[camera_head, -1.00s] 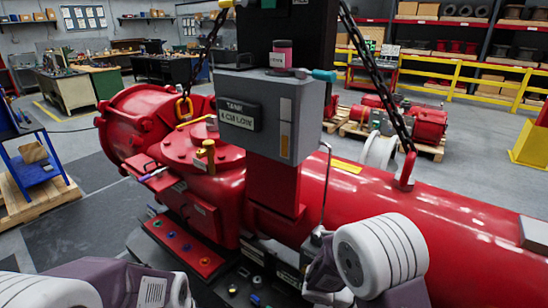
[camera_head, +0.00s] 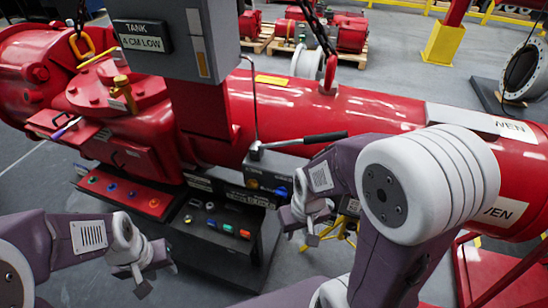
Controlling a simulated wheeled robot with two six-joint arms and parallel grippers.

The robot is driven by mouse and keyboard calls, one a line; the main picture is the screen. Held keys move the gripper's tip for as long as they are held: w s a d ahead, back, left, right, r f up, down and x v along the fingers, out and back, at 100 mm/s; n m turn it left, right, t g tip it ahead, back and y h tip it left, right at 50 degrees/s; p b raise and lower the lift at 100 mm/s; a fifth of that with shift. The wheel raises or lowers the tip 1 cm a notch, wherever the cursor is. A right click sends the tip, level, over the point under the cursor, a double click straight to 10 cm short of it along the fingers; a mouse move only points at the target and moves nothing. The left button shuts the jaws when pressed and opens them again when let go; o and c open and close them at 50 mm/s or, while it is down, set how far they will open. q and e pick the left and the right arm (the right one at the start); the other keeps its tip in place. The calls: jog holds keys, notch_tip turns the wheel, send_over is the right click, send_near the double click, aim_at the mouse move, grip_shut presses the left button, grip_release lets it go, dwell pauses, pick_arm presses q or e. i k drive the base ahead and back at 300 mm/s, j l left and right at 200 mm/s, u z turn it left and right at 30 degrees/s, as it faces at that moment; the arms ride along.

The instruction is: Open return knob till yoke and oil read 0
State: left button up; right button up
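A grey hand-pump unit (camera_head: 222,190) with a black lever handle (camera_head: 310,138) stands in front of the red actuator. A blue knob (camera_head: 282,191) and a yellow-orange knob (camera_head: 253,184) are on its front; which is the return knob I cannot tell. A sign (camera_head: 142,37) on the grey box reads "TANK 4 CM LOW". No yoke reading is legible. My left gripper (camera_head: 156,279) hangs at the lower left, apart from everything, and looks open and empty. My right gripper (camera_head: 300,230) is just right of and below the blue knob, apart from it, and looks open and empty.
A red panel (camera_head: 122,194) carries several coloured knobs. A black tray (camera_head: 205,245) holds several small coloured parts. A yellow stand (camera_head: 338,230) is behind my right gripper. The red cylinder (camera_head: 375,112) runs along the back to the right.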

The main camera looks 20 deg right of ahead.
aim_at(252, 184)
jog(key=k+l+z, duration=0.1)
jog(key=z, duration=0.25)
jog(key=k+l+z, duration=0.15)
jog(key=k+z, duration=0.2)
